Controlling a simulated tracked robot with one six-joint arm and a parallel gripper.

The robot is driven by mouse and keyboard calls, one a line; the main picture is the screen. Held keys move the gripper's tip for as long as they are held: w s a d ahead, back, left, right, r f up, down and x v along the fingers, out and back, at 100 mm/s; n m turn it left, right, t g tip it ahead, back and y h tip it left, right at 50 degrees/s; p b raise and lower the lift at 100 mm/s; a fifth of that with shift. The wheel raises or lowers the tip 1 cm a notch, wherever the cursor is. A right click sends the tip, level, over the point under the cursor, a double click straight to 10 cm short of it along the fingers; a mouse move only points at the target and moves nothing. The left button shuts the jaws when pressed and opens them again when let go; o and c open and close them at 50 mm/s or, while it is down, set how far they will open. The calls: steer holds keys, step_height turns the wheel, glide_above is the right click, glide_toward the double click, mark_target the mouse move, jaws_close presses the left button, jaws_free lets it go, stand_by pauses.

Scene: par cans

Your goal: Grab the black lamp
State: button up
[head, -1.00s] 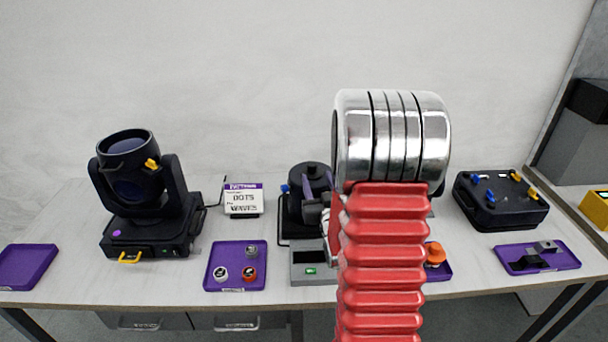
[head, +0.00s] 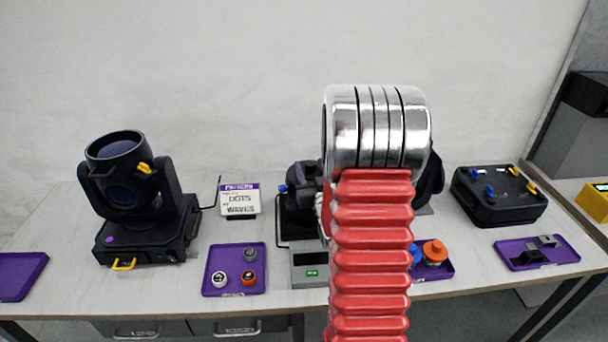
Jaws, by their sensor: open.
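A black moving-head lamp (head: 125,185) stands on the left of the table. It has a dark round lens tilted up, a yellow knob and a yellow handle at its base. More black lamp-like equipment (head: 298,205) stands at the middle, largely hidden behind my red and chrome arm. A dark rounded part (head: 431,175) shows to the right of the arm. I cannot tell whether these parts belong to one lamp. My gripper is hidden behind the arm, so its distance from either black thing cannot be seen.
A purple tray (head: 209,285) holds small knobs. A grey box (head: 310,258) with a green display, a sign (head: 240,200), a partly hidden tray with orange and blue knobs (head: 434,251), a black case (head: 497,195) and a right-hand tray (head: 566,250) share the table (head: 480,282).

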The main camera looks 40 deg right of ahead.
steer(key=shift+w+d, duration=0.15)
steer(key=shift+d, duration=0.05)
steer(key=shift+a, duration=0.1)
steer(key=shift+c, duration=0.5)
jaws_close()
